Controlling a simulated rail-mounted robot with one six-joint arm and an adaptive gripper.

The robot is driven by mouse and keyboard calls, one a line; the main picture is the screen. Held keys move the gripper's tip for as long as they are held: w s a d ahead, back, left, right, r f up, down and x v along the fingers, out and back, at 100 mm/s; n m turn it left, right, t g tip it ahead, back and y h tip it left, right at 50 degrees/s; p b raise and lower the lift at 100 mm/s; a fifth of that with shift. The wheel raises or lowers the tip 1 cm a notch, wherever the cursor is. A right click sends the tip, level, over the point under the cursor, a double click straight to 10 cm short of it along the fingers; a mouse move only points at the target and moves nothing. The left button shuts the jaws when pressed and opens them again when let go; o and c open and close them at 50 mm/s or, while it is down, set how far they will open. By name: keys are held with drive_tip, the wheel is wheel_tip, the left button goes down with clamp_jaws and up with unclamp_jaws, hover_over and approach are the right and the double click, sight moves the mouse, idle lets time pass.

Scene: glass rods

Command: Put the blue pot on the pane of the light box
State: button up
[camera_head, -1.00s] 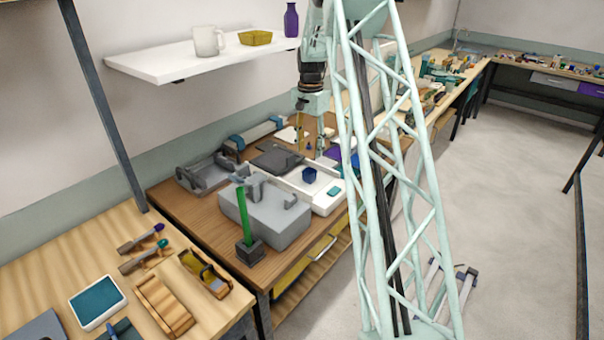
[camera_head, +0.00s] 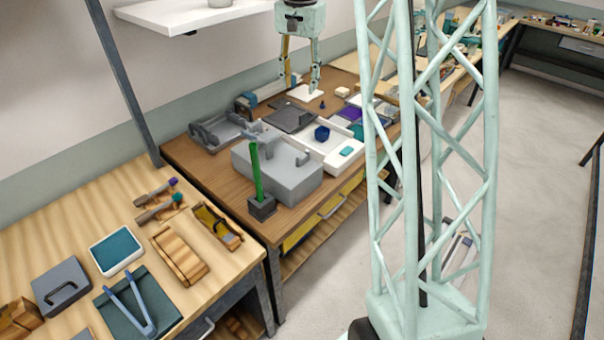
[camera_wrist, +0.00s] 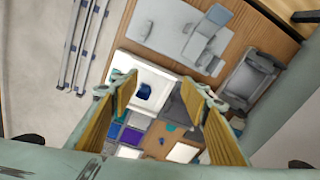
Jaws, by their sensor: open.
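The blue pot (camera_head: 322,133) stands in the white tray-like box (camera_head: 341,164) on the middle table. In the wrist view the pot (camera_wrist: 143,91) is inside the white box (camera_wrist: 158,72), roughly between my fingers in the picture but well below them. My gripper (camera_head: 301,86) is open and empty, above the back of the table; its two yellow-padded fingers also frame the wrist view (camera_wrist: 158,86). A flat white panel (camera_head: 305,94) lies at the back of the table; I cannot tell for sure which white thing is the light box.
A grey case (camera_head: 275,176) and a green rod in a dark block (camera_head: 262,208) are in front of the white box. A grey open frame (camera_head: 222,131) is to the left. Purple (camera_head: 349,114) and other coloured pieces are to the right. A shelf (camera_head: 190,16) hangs above left.

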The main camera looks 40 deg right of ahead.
drive_tip(key=s+a+r+n+t, duration=0.1)
drive_tip(key=s+a+r+n, duration=0.2)
drive_tip(key=s+a+r, duration=0.65)
drive_tip(key=s+a+r+n+t, duration=0.1)
drive_tip(key=s+a+r+n, duration=0.2)
drive_tip(key=s+a+r, duration=0.6)
drive_tip(key=s+a+f+n, duration=0.2)
drive_tip(key=s+a, duration=0.2)
drive_tip(key=s, duration=0.5)
drive_tip(key=s+a+f+n, duration=0.2)
drive_tip(key=s+a, duration=0.3)
drive_tip(key=s, duration=0.4)
drive_tip(key=s+a+f+n+t, duration=0.1)
drive_tip(key=s+a, duration=0.4)
drive_tip(key=s, duration=0.5)
drive_tip(key=shift+f+n, duration=0.5)
drive_tip(key=shift+w, duration=0.1)
drive_tip(key=shift+c, duration=0.9)
